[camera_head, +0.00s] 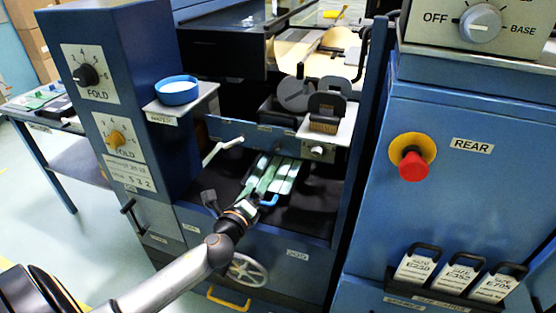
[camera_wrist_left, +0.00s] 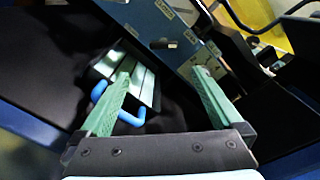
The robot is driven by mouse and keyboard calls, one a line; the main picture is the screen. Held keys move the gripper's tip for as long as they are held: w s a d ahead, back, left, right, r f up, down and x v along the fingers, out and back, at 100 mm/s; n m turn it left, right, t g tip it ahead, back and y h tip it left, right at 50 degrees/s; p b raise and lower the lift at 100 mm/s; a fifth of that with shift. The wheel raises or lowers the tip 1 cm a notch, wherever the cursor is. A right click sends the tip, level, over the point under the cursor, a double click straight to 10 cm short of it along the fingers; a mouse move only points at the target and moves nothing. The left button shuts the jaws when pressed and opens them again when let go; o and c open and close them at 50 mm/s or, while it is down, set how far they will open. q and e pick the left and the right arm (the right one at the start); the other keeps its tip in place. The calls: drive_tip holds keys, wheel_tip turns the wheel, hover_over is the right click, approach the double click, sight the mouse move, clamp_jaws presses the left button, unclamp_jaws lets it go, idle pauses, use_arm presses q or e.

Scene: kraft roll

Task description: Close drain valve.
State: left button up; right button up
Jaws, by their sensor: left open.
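My left gripper (camera_head: 270,174) reaches into the dark bay of the blue machine. Its two green fingers are spread apart with nothing held between them in the left wrist view (camera_wrist_left: 162,72). A pale slatted plate (camera_wrist_left: 148,80) with a blue handle (camera_wrist_left: 133,116) lies beyond the fingers; the blue handle also shows in the head view (camera_head: 269,201). I cannot read a drain valve label. A white lever (camera_head: 222,147) sticks out left of the bay, and a grey handwheel (camera_head: 248,268) sits on the front panel below my left wrist, partly hidden by my arm. My right gripper is not in view.
A blue bowl (camera_head: 177,90) stands on a small shelf left of the bay. A brush-like block (camera_head: 324,121) stands on the right shelf. A red emergency button (camera_head: 412,165) and several handled cards are on the right cabinet. A yellow handle (camera_head: 228,299) sits low in front.

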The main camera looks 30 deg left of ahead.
sight(273, 152)
use_arm(q)
drive_tip(key=shift+w+a+r+m, duration=0.25)
drive_tip(key=shift+w+r+m, duration=0.05)
drive_tip(key=shift+w+r, duration=0.2)
drive_tip(key=shift+w, duration=0.05)
drive_tip(key=b+x, duration=0.1)
drive_tip(key=x, duration=0.9)
drive_tip(key=shift+x, duration=0.85)
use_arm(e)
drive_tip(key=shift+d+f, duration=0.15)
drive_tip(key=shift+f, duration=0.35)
use_arm(q)
drive_tip(key=shift+a+r, duration=0.1)
drive_tip(key=shift+c, duration=0.4)
drive_tip(key=c, duration=1.3)
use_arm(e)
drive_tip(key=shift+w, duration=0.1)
